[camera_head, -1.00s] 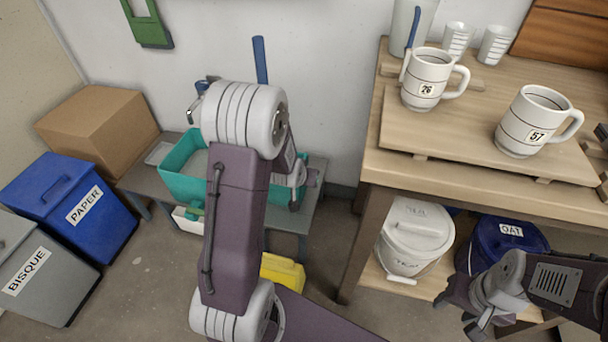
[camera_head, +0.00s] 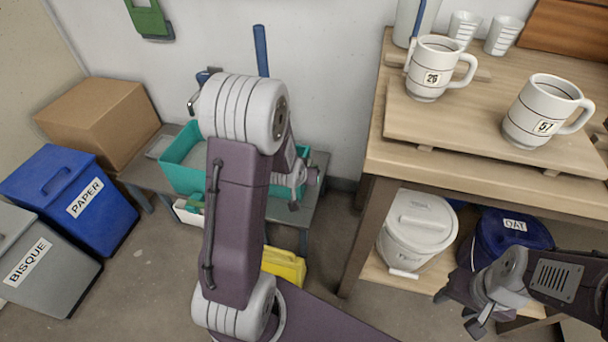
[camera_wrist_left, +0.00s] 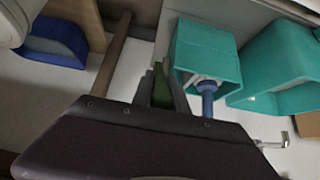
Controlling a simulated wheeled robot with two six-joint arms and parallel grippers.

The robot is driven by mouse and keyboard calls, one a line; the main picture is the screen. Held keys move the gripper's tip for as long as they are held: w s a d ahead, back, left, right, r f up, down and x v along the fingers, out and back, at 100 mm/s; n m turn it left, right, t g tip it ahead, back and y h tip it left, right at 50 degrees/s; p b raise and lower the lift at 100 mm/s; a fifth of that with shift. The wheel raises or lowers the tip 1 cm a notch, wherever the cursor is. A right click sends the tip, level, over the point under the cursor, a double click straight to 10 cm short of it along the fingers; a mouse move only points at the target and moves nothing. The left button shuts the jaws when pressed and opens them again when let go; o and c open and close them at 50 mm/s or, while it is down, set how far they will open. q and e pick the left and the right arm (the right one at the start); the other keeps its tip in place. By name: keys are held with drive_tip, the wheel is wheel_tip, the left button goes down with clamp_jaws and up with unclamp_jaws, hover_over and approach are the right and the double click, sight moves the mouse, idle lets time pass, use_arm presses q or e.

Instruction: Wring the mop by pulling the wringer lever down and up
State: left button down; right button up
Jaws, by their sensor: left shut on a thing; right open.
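The teal mop bucket (camera_head: 180,170) stands on a low grey bench, partly hidden behind my left arm. A blue handle (camera_head: 261,50) rises behind it against the wall. In the left wrist view, my left gripper (camera_wrist_left: 161,82) is shut on a green grip (camera_wrist_left: 161,88), which looks like the wringer lever's. A teal box (camera_wrist_left: 206,50) with a blue pole (camera_wrist_left: 207,95) is just right of the fingers, beside a larger teal tub (camera_wrist_left: 280,65). My right gripper (camera_head: 462,312) is open and empty, low at the right near the table's shelf.
A wooden table (camera_head: 400,160) with mugs (camera_head: 432,70) on a board fills the right. White (camera_head: 416,225) and blue (camera_head: 500,240) buckets stand on its lower shelf. A yellow object (camera_head: 285,265) is below the bench. Bins (camera_head: 70,188) and a cardboard box (camera_head: 100,120) are left.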

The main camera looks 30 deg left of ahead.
use_arm(q)
drive_tip(key=shift+s+d+f, duration=0.1)
drive_tip(key=shift+s+f, duration=0.1)
drive_tip(key=shift+s, duration=0.05)
drive_tip(key=shift+w+r+p, duration=0.25)
drive_tip(key=shift+p, duration=0.15)
drive_tip(key=shift+w+r, duration=0.15)
drive_tip(key=shift+w, duration=0.05)
drive_tip(key=shift+c, duration=1)
unclamp_jaws()
drive_tip(key=shift+r, duration=0.1)
drive_tip(key=shift+w, duration=0.1)
drive_tip(key=p+v, duration=0.5)
drive_tip(key=v, duration=0.2)
drive_tip(key=shift+r, duration=0.25)
drive_tip(key=shift+s+r, duration=0.2)
drive_tip(key=shift+s, duration=0.1)
